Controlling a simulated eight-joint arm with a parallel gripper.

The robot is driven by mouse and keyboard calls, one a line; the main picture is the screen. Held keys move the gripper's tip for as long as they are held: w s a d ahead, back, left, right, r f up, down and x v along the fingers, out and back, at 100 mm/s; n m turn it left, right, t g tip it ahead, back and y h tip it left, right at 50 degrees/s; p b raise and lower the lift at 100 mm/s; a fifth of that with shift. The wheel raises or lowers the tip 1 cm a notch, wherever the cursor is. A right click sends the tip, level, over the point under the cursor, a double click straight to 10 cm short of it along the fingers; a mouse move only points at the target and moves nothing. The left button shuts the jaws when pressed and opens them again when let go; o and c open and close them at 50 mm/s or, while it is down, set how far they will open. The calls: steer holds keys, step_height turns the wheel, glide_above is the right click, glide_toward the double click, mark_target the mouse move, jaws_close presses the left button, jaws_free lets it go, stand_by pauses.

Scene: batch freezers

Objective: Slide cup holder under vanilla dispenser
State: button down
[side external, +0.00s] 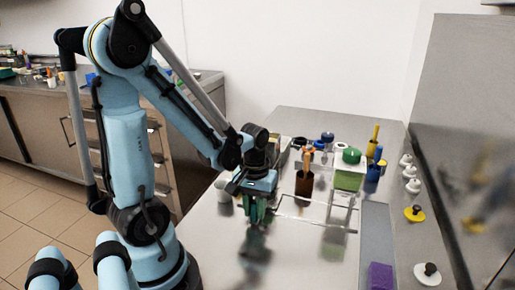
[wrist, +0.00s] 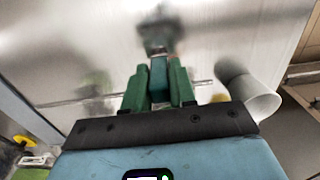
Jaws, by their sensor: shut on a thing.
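My gripper (side external: 258,212) points down, low over the steel counter, with green fingers close together in the wrist view (wrist: 158,88). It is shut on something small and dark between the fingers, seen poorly. A clear frame-like holder (side external: 318,222), which seems to be the cup holder, stands just right of my gripper in the side view. A thin edge line crosses behind the fingers in the wrist view. I cannot tell whether that line belongs to the holder. No label shows which dispenser is vanilla.
A brown jar (side external: 304,184), a green-lidded box (side external: 349,172) and a blue jar (side external: 373,174) stand behind the holder. A yellow knob (side external: 414,214) and a purple block (side external: 380,277) are at right. The front counter is clear.

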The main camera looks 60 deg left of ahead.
steer(key=shift+s+a, duration=1)
steer(key=shift+a, duration=0.05)
steer(key=c, duration=1)
jaws_free()
steer(key=shift+d+r, duration=0.1)
steer(key=shift+r, duration=0.05)
step_height(320, 180, up, 12)
steer(key=w+d+m+t, duration=0.6)
steer(key=d+m, duration=0.3)
steer(key=d, duration=0.2)
steer(key=shift+d+f+t, duration=0.35)
steer(key=shift+f+t, duration=0.05)
steer(key=shift+t, duration=0.2)
